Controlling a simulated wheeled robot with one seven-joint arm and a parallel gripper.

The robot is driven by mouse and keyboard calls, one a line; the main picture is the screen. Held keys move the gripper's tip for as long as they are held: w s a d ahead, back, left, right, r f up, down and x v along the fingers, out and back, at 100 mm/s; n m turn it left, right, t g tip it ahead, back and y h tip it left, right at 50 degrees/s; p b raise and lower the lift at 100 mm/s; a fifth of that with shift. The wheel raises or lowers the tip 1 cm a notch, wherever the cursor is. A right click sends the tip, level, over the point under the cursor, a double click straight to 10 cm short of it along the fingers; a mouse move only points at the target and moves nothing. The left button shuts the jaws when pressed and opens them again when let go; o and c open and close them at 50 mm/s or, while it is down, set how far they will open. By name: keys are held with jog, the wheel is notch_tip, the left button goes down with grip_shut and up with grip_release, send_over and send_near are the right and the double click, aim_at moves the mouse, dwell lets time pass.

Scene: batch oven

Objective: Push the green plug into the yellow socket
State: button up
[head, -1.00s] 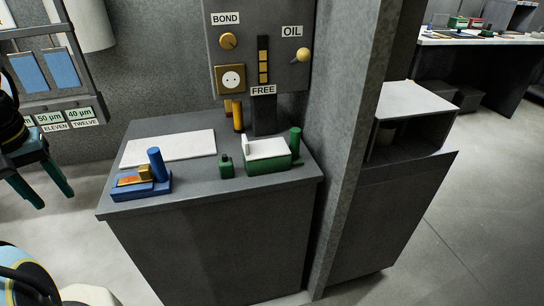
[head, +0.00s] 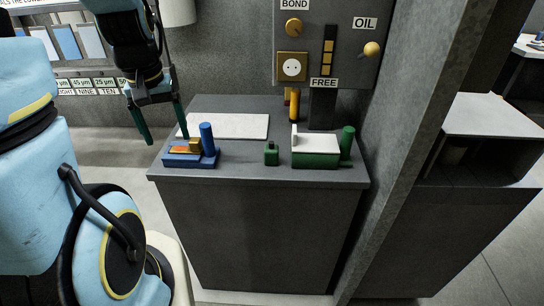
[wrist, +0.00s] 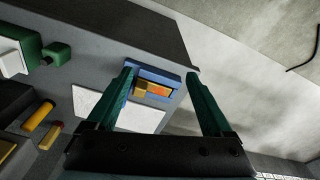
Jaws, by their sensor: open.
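The green plug (head: 271,155) is a small upright block with a narrower top, standing on the grey cabinet top between the blue device and the green-and-white device. It also shows in the wrist view (wrist: 57,53) at upper left. The yellow socket (head: 292,66) is a square plate with a white round two-hole face, on the grey wall panel above and behind the plug. My gripper (head: 160,120) is open and empty, with its dark green fingers pointing down near the cabinet's left edge, left of the plug. In the wrist view my gripper (wrist: 161,72) has the blue device beyond its fingertips.
The blue device (head: 190,156) has an upright blue cylinder. The green device (head: 315,160) has a white top and a green cylinder beside it. A white sheet (head: 228,126) lies behind. Yellow posts (head: 294,105) stand below the socket. A grey partition (head: 425,110) bounds the right.

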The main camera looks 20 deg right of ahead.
jog(key=w+d+f+m+g+b, duration=0.1)
jog(key=w+d+f+m, duration=0.15)
jog(key=d, duration=1.05)
jog(key=b, duration=0.1)
send_near(272, 147)
jog(key=shift+s+d+f+m, duration=0.1)
jog(key=shift+m, duration=0.25)
jog(key=shift+f, duration=2.8)
jog(key=shift+w+f+p, duration=0.1)
jog(key=shift+f+p, duration=0.4)
jog(key=shift+f, duration=0.8)
jog(key=shift+w+f+p, duration=0.15)
jog(key=shift+f+p, duration=0.35)
jog(key=shift+f, duration=0.8)
